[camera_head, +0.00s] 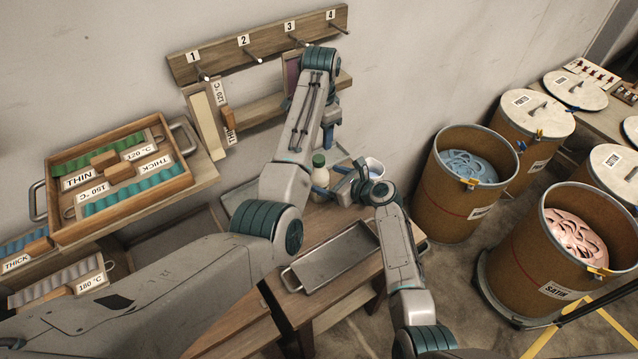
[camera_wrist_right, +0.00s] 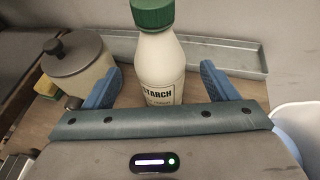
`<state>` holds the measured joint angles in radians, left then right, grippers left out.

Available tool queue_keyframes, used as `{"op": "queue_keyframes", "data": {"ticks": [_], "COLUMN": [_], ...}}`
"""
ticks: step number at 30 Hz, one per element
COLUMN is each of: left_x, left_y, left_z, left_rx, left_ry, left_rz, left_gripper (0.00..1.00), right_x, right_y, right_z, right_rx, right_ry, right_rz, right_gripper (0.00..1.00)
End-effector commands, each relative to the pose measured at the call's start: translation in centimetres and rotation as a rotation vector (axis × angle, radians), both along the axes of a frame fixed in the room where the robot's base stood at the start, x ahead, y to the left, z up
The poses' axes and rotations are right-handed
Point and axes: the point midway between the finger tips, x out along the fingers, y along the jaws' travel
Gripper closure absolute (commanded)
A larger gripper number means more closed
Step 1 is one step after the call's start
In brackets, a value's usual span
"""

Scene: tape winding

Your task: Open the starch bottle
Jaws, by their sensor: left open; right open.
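The starch bottle (camera_wrist_right: 163,70) is white with a green cap (camera_wrist_right: 152,15) and stands upright on the wooden bench in the right wrist view. The cap is on. The bottle also shows in the head view (camera_head: 320,176), partly hidden by my right gripper. My right gripper (camera_wrist_right: 160,88) is open, with one blue finger on each side of the bottle's body and gaps between them. In the head view, my right gripper (camera_head: 338,181) comes at the bottle from the right. My left gripper (camera_head: 328,134) is open above the bottle, apart from the cap; its fingers are small and partly hidden.
A lidded pot (camera_wrist_right: 78,68) stands left of the bottle, and a metal tray (camera_wrist_right: 210,52) lies behind it. A white bucket (camera_wrist_right: 301,128) is at the right. An empty metal tray (camera_head: 335,258) lies on the lower bench. A numbered peg rack (camera_head: 262,42) is on the wall.

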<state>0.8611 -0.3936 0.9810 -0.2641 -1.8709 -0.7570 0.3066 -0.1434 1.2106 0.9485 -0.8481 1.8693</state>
Motion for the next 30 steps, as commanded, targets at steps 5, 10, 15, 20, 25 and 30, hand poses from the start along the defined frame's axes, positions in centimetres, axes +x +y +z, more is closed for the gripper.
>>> {"op": "queue_keyframes", "data": {"ticks": [5,10,15,20,25,30], "left_x": [0.0,0.0,0.0,0.0,0.0,0.0], "left_y": [0.1,0.0,0.0,0.1,0.1,0.0], "left_z": [0.0,0.0,0.0,0.0,0.0,0.0], "left_rx": [0.001,0.0,0.0,0.0,0.0,0.0], "left_ry": [0.001,0.0,0.0,0.0,0.0,0.0], "left_rz": [0.001,0.0,0.0,0.001,0.001,0.001], "left_gripper": [0.51,0.51,0.51,0.51,0.51,0.51], "right_x": [1.9,3.1,3.6,3.8,3.7,3.7], "right_y": [2.2,3.5,4.1,4.3,4.3,4.3], "right_z": [-1.1,-1.8,-2.2,-2.3,-2.3,-2.3], "right_rx": [0.002,0.002,-0.001,0.0,0.0,0.0], "right_ry": [0.002,0.001,0.001,0.0,0.0,0.0], "right_rz": [0.001,0.0,0.0,0.0,0.0,0.0], "right_gripper": [0.2,0.2,0.2,0.2,0.2,0.52]}}
